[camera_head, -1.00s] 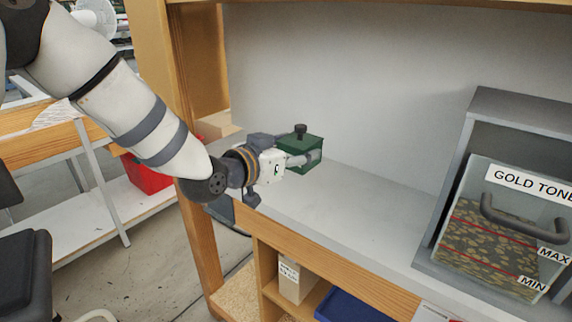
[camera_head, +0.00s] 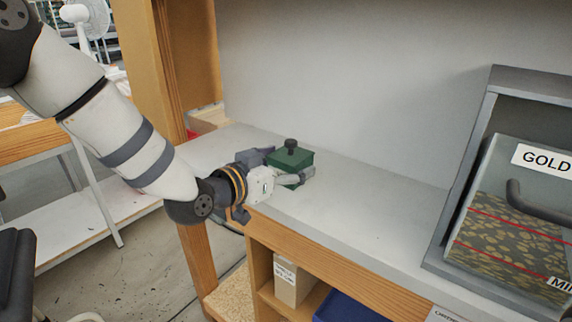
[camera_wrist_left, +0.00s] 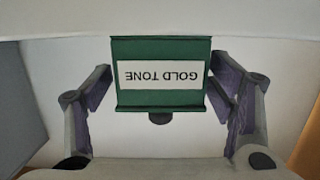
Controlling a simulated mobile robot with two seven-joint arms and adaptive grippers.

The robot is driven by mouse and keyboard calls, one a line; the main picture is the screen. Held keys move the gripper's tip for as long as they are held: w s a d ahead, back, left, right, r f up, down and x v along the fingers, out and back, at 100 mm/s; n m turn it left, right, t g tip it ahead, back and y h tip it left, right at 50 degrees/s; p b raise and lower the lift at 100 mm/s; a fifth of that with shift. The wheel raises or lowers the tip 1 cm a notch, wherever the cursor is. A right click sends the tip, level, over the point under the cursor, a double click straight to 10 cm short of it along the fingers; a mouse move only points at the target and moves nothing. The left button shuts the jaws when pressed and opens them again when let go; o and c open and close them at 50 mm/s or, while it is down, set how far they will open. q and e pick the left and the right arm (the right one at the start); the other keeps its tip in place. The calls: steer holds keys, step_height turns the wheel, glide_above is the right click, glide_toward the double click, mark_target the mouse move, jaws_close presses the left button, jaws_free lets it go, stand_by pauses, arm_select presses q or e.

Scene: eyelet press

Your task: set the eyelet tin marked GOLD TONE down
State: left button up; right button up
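The eyelet tin (camera_head: 290,160) is a small dark green box with a black knob on its lid. It is upright at the grey shelf's surface (camera_head: 350,215), left of the middle. I cannot tell whether its base touches the shelf. The left wrist view shows its white GOLD TONE label (camera_wrist_left: 160,75) upside down. My left gripper (camera_head: 296,177) has its fingers on both sides of the tin, with the pads seeming to meet its side edges. My right gripper is not in view.
A clear bin (camera_head: 515,220) of eyelets, labelled GOLD, stands in a grey housing at the right. The shelf between tin and bin is clear. A wooden post (camera_head: 190,60) is at the left. Below are a small carton (camera_head: 292,283) and a blue tray (camera_head: 350,308).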

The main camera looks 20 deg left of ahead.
arm_select(q)
steer(key=shift+s+a+r, duration=0.15)
steer(key=shift+r, duration=0.05)
steer(key=p+v, duration=0.2)
steer(key=v, duration=0.9)
steer(key=s+f+n+g+y, duration=0.1)
steer(key=s+f+g, duration=0.4)
steer(key=s+f, duration=0.5)
steer(key=s+f+n+g+y, duration=0.2)
steer(key=s+f+g, duration=0.35)
steer(key=f, duration=0.95)
steer(key=s+f+g, duration=0.2)
steer(key=s, duration=0.8)
steer(key=s+a+f+n+g+y, duration=0.1)
steer(key=s+f+g, duration=0.2)
steer(key=s, duration=0.6)
steer(key=s+f+g+y, duration=0.1)
steer(key=s+f+g, duration=0.1)
steer(key=s, duration=0.8)
steer(key=shift+s+a+f+g, duration=0.25)
steer(key=shift+s+g, duration=0.1)
steer(key=shift+g, duration=0.1)
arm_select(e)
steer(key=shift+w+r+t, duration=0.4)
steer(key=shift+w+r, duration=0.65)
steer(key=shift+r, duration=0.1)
